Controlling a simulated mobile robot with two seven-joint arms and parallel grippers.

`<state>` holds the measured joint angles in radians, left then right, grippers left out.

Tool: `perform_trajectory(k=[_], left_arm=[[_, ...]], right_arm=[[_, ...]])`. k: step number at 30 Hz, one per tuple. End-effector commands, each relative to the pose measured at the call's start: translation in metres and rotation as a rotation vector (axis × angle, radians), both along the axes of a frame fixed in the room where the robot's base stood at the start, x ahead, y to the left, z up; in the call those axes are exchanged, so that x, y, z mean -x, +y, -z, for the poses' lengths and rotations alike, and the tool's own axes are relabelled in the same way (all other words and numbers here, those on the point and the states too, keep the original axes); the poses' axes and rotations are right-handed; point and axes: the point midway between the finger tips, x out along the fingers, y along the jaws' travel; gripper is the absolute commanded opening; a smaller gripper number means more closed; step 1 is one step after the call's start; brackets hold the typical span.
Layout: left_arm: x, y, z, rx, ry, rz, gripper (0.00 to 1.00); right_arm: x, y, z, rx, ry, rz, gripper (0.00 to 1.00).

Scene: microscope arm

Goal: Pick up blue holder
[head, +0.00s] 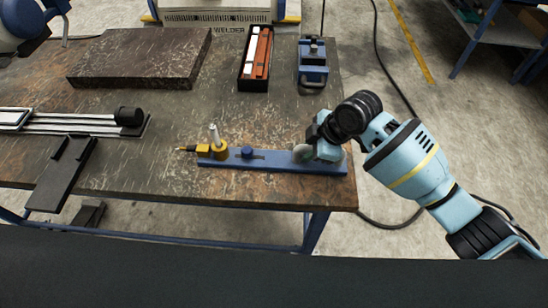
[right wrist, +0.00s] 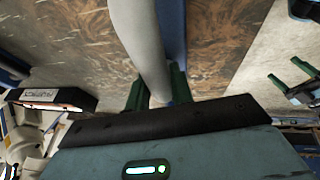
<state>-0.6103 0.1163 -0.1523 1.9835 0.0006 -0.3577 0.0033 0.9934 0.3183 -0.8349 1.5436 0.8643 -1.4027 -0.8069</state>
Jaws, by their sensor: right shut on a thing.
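The blue holder (head: 270,161) is a long flat blue bar lying near the table's front edge. It carries a yellow clamp with a pale upright post at its left end, a small dark blue knob near the middle and a grey rounded post at its right end. My right gripper (head: 306,151) comes in from the right and is shut on the grey post of the holder. In the right wrist view, the grey post (right wrist: 142,45) stands between the green fingers (right wrist: 158,90), with the blue bar (right wrist: 172,35) behind it. My left gripper is not in view.
A dark slab (head: 140,57), a black box with a red and white insert (head: 256,58) and a blue device (head: 313,65) lie farther back. A metal rail assembly (head: 70,122) and a black plate (head: 60,178) are at left. The table (head: 160,165) is bare between them.

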Motion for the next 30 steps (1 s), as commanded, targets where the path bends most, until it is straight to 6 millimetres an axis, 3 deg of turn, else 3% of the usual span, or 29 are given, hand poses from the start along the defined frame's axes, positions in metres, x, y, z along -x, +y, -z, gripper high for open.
perform_trajectory(k=[11, 21, 30], left_arm=[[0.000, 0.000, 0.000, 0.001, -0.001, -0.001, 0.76], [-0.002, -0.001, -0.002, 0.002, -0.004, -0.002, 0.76], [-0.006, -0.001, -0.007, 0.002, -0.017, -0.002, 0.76]], right_arm=[[0.000, 0.002, -0.007, -0.008, -0.003, -0.001, 0.00], [0.000, 0.002, -0.040, -0.009, -0.006, -0.003, 0.00], [0.036, 0.006, -0.042, -0.007, -0.006, -0.005, 0.00]])
